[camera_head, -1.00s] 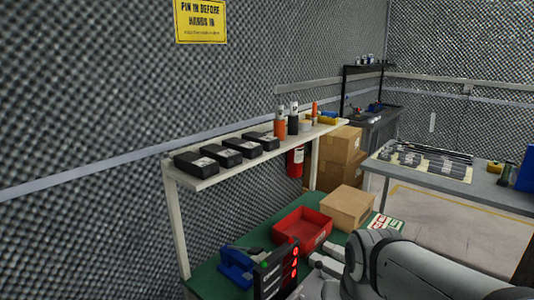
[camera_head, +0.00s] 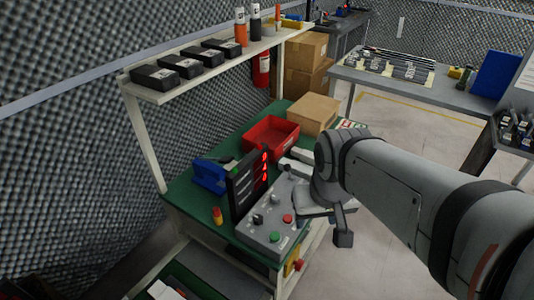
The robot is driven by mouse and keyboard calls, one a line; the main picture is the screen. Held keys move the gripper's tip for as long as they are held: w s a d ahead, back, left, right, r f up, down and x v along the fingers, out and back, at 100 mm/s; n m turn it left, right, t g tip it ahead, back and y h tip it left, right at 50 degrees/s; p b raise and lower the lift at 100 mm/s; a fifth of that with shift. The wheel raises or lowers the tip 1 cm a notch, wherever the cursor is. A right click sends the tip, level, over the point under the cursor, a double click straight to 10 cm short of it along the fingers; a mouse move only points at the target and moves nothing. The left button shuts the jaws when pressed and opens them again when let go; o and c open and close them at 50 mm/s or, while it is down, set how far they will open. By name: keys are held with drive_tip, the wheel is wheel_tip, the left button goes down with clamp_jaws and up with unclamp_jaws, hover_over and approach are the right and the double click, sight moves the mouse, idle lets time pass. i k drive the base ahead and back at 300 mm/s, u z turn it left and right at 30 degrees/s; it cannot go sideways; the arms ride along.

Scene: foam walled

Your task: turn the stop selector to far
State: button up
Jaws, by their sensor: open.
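A grey control box (camera_head: 262,241) sits on the green bench top (camera_head: 189,205), below the centre of the head view. My arm and wrist hide the box's right surroundings.
A black panel with red lights (camera_head: 248,184) stands upright behind the box. A shelf (camera_head: 190,86) overhangs the back. Open floor (camera_head: 405,130) lies to the right.

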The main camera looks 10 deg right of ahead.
sight(275, 198)
drive_tip(key=z, duration=0.05)
drive_tip(key=k, duration=0.55)
drive_tip(key=u, duration=2.25)
drive_tip(key=k, duration=0.65)
drive_tip(key=z, duration=1.8)
drive_tip(key=i, duration=1)
drive_tip(key=u, duration=0.05)
